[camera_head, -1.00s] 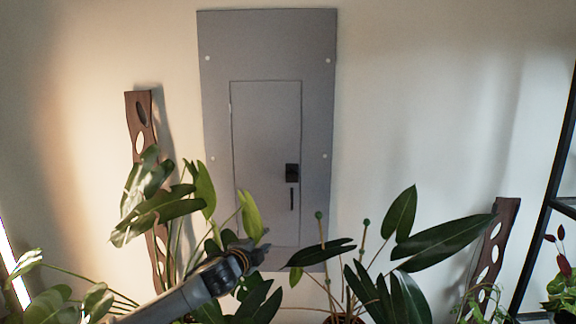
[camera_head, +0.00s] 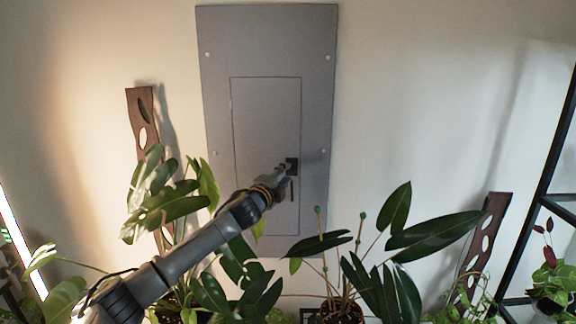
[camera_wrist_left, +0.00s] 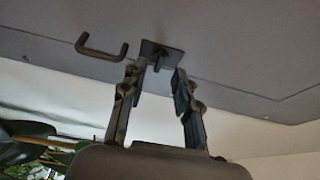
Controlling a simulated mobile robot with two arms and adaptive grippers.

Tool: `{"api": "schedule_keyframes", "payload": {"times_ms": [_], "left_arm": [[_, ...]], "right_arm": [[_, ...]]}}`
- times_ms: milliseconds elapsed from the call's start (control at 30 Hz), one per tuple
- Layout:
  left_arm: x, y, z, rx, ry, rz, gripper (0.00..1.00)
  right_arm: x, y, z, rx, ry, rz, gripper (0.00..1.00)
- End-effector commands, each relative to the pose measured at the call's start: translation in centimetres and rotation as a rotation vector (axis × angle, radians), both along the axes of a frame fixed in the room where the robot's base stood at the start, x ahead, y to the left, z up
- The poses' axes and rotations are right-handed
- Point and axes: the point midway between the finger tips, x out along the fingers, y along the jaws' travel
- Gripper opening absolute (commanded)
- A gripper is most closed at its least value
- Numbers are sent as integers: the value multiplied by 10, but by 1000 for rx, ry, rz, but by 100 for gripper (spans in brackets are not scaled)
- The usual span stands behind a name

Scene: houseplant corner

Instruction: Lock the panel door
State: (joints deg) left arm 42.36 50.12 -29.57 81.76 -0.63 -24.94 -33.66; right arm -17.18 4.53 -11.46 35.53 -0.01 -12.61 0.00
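The grey panel door (camera_head: 262,115) is set in a grey wall panel (camera_head: 217,30) and looks closed. A small black lock plate (camera_head: 292,162) sits at its right edge, with a dark pull handle (camera_head: 291,188) below. My left gripper (camera_head: 281,173) reaches up from the lower left to the lock, partly covering it. In the left wrist view, my left gripper (camera_wrist_left: 159,72) is open, with its fingers on either side of the small knob on the lock plate (camera_wrist_left: 170,50). I cannot tell if they touch it. The handle (camera_wrist_left: 102,50) is to the left. My right gripper is out of view.
Leafy potted plants (camera_head: 345,268) stand in front of and below the panel, close to my left arm. Brown wooden strips with holes (camera_head: 141,112) lean on the wall. A black metal shelf (camera_head: 545,180) stands at the right. The wall right of the panel is clear.

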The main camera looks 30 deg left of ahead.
Motion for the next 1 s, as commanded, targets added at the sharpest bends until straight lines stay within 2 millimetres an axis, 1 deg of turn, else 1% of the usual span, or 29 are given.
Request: {"api": "schedule_keyframes", "payload": {"times_ms": [33, 233, 400, 633, 667, 700, 800, 1000], "left_arm": [[8, 0, 3, -2, 1, -1, 31], [25, 4, 1, 0, 0, 0, 31], [30, 4, 0, 1, 0, -1, 31], [30, 4, -1, 1, 0, -1, 31], [30, 4, -1, 1, 0, -1, 27], [30, 4, -1, 1, 0, -1, 19], [30, 4, -1, 1, 0, -1, 0], [30, 4, -1, 1, 0, -1, 0]], "right_arm": [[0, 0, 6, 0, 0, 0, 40], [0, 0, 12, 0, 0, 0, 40], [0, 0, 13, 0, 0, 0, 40], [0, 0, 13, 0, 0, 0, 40], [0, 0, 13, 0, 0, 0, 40], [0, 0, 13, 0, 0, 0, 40], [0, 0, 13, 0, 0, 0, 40], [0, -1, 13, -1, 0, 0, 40]]}}
